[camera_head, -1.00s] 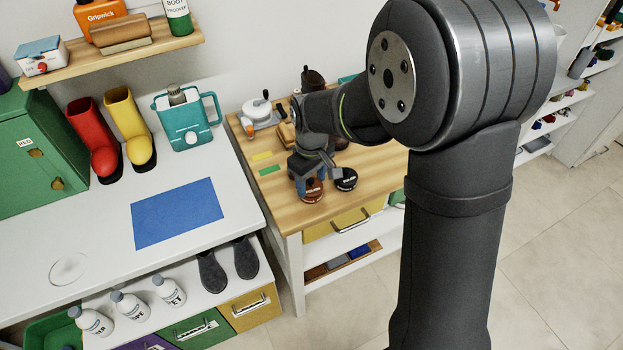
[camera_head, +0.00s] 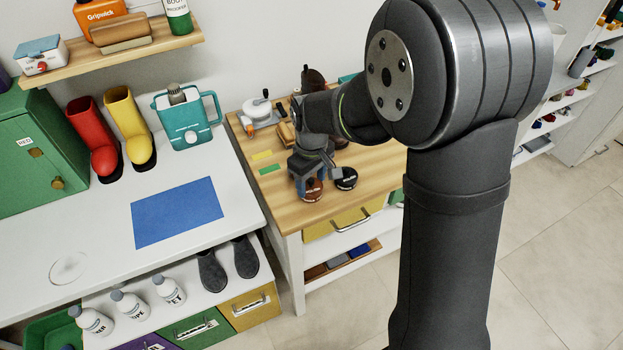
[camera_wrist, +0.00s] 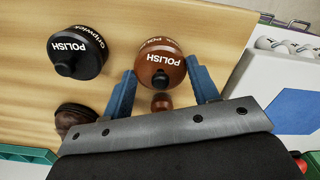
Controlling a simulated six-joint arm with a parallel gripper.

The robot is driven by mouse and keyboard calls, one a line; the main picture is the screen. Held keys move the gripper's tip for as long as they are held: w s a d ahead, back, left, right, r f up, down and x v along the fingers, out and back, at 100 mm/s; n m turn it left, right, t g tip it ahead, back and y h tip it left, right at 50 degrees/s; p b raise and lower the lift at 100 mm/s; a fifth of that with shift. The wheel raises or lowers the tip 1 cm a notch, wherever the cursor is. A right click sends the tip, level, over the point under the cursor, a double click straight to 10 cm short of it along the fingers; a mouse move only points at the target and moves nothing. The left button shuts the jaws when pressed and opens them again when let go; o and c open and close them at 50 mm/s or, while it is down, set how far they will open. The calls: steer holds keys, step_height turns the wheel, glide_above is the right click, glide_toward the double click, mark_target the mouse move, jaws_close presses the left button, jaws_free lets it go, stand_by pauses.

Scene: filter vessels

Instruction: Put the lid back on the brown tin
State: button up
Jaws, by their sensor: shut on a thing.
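The brown lid (camera_wrist: 162,64), marked POLISH and with a round knob, is between the two blue fingers of my gripper (camera_wrist: 161,70) in the wrist view. My gripper is shut on it, one finger at each side. More brown lettering shows just past the lid's far edge, at the brown tin (camera_wrist: 158,43); whether the lid is seated on the tin or just above it I cannot tell. In the head view my gripper (camera_head: 310,186) is low over the wooden top, and the brown round piece (camera_head: 313,192) shows partly behind a finger.
A black POLISH tin (camera_wrist: 77,52) stands close beside the brown one. A dark brown round thing (camera_wrist: 73,117) is near my gripper's left side. Yellow and green patches (camera_head: 269,169) lie on the wooden top. A blue mat (camera_head: 177,213) lies on the white counter.

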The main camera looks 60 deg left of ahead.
steer(key=o, duration=1.5)
steer(key=shift+r, duration=3.5)
steer(key=shift+c, duration=0.3)
jaws_close()
